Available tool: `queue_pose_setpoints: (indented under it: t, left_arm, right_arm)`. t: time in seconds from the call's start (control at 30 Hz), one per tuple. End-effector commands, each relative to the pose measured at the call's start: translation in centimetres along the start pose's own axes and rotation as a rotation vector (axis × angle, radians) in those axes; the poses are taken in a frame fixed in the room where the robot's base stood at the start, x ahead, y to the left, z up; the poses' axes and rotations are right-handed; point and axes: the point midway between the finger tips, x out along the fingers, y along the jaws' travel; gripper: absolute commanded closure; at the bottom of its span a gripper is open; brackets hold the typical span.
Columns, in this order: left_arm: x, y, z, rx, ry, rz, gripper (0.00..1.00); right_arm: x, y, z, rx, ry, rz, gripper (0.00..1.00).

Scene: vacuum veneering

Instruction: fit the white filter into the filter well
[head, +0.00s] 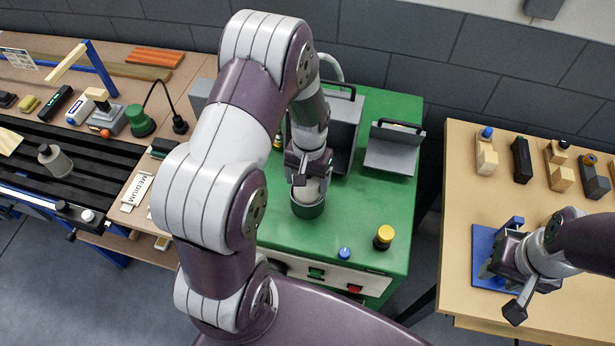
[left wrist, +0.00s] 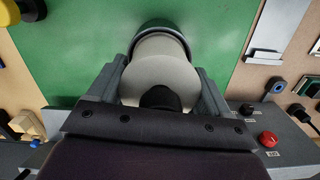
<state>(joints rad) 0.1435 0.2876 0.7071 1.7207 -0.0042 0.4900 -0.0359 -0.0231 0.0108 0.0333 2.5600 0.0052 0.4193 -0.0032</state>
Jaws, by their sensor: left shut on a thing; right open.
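The white filter (head: 309,190) is at the mouth of the filter well (head: 307,209), a dark green round cup on the green cabinet. My left gripper (head: 308,172) is above the well, pointing down and shut on the filter. In the left wrist view the white filter (left wrist: 158,68) sits between the two fingers, with a black knob towards me. Its far end meets the dark rim of the well (left wrist: 165,27). I cannot tell how deep it sits. My right gripper (head: 508,268) is open over a blue stand at the right table.
A grey housing (head: 343,130) with a handle stands behind the well, and a grey bracket-shaped part (head: 394,150) lies to its right. The blue stand (head: 483,240) is on the wooden table.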

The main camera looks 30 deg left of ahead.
Motion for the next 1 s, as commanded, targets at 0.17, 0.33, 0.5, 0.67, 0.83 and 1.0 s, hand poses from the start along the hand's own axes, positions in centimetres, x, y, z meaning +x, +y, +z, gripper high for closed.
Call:
queue_pose_setpoints:
  t: [0.17,0.33,0.5,0.67,0.83,1.0]
  left_arm:
    - [0.5,0.0,-0.1,0.0,0.001,0.0,0.74]
    - [0.9,0.0,-0.1,0.0,0.001,0.0,0.74]
    - [1.4,0.0,-0.1,0.0,0.001,0.0,0.74]
    - [1.8,0.0,-0.2,0.0,0.001,0.0,0.74]
    - [2.2,0.0,-0.2,0.0,0.001,0.0,0.74]
    - [2.3,0.0,-0.2,0.0,0.001,0.0,0.0]
  right_arm:
    - [0.4,0.0,0.1,0.0,0.0,0.0,0.57]
    - [0.7,0.0,0.1,0.0,0.0,0.0,0.57]
    - [1.0,0.0,0.1,0.0,0.0,0.0,0.57]
    - [1.2,0.0,0.1,0.0,0.0,0.0,0.57]
    - [1.5,0.0,0.2,0.0,0.0,0.0,0.57]
    - [1.6,0.0,0.2,0.0,0.0,0.0,0.57]
